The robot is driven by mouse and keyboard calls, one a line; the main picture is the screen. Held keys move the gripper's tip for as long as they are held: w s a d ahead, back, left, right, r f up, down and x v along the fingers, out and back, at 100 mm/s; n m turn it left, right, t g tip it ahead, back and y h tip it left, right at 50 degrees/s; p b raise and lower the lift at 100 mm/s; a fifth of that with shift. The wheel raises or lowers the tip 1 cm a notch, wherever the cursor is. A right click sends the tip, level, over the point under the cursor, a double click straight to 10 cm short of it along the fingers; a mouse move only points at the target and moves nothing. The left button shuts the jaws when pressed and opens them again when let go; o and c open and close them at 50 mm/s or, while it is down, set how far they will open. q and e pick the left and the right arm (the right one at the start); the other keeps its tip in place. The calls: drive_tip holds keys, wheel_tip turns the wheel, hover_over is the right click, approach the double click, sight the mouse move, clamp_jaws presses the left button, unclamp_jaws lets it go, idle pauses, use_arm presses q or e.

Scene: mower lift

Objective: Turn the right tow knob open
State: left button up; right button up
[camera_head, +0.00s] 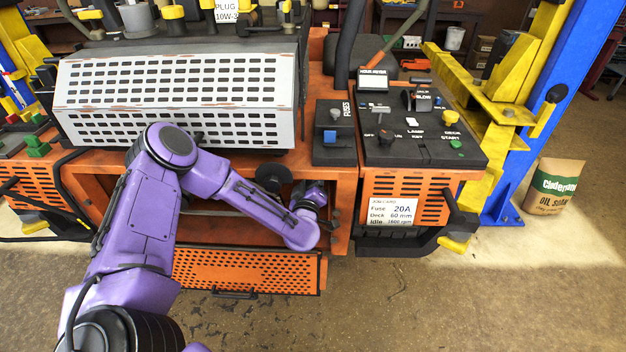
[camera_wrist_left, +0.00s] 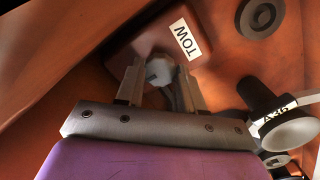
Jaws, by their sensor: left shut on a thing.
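A small grey tow knob (camera_wrist_left: 160,70) sits by a dark red-brown block (camera_wrist_left: 150,38) with a white TOW label (camera_wrist_left: 186,40) in the left wrist view. My left gripper (camera_wrist_left: 163,82) has its two fingers on either side of the knob and is shut on it. The knob's exact turn angle is hard to tell. In the head view my purple left arm reaches into the open bay below the orange mower body (camera_head: 340,185). Its fingertips and the knob are hidden there. My right gripper is not in view.
An orange perforated panel (camera_head: 245,270) hangs low at the bay's front. A blue lift post (camera_head: 555,100) stands at right.

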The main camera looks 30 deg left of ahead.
use_arm(q)
drive_tip(key=shift+f, duration=0.1)
drive_tip(key=n+y+b, duration=0.1)
drive_tip(key=n+b, duration=0.8)
drive_tip(key=n+y+b, duration=0.1)
drive_tip(key=n+b, duration=0.9)
drive_tip(key=shift+d+f, duration=0.1)
drive_tip(key=shift+d, duration=0.05)
drive_tip(key=shift+y, duration=0.3)
drive_tip(key=o, duration=1)
drive_tip(key=shift+w, duration=0.1)
drive_tip(key=shift+o, duration=0.2)
drive_tip(key=b+v, duration=0.2)
drive_tip(key=v, duration=0.8)
drive_tip(key=shift+s+b, duration=0.3)
